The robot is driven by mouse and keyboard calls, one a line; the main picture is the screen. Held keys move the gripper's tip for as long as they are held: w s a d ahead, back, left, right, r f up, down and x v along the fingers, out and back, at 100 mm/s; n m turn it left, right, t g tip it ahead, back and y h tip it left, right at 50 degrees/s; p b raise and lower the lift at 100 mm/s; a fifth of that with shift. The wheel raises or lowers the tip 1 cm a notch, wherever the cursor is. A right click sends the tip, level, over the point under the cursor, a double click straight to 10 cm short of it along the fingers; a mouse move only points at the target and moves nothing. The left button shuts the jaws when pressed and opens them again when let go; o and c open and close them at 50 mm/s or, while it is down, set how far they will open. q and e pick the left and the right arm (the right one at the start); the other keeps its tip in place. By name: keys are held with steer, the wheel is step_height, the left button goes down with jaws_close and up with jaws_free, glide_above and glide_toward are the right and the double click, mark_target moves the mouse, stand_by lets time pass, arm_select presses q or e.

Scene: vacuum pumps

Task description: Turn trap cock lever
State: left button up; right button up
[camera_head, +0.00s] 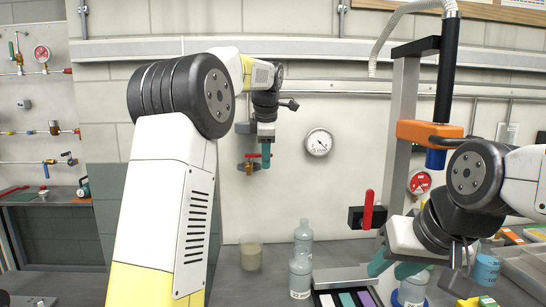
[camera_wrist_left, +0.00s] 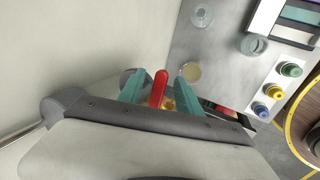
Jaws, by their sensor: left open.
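A small brass cock (camera_head: 249,168) with a red lever sits on the back wall. My left gripper (camera_head: 265,158) is at this cock, its teal fingers pointing down in the head view and partly covering it. In the left wrist view the red lever (camera_wrist_left: 158,89) stands between the two teal fingers of my left gripper (camera_wrist_left: 160,92), which are open with gaps on both sides. Brass shows beyond the lever's base. My right gripper (camera_head: 392,266) is at the lower right, its teal fingers apart, above the bench and far from the cock.
A round gauge (camera_head: 318,142) is on the wall right of the cock. A black block with another red lever (camera_head: 369,210) stands farther right by a grey post. Bottles (camera_head: 300,277) and a beaker (camera_head: 251,256) stand on the bench below.

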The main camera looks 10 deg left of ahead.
arm_select(q)
steer(key=shift+v, duration=0.85)
steer(key=v, duration=0.6)
stand_by(0.3)
steer(key=s+a+f+m+h, duration=0.1)
steer(key=s+a+f+m, duration=0.1)
steer(key=s+m, duration=0.45)
steer(key=s+a+f+m+h, duration=0.15)
steer(key=s+m, duration=0.25)
steer(key=s, duration=0.5)
steer(key=s+d+f+m+t, duration=0.1)
steer(key=s+d+f+m, duration=0.1)
steer(key=s+f+m, duration=0.8)
steer(key=s+f, duration=0.4)
steer(key=s, duration=0.3)
steer(key=shift+t, duration=0.3)
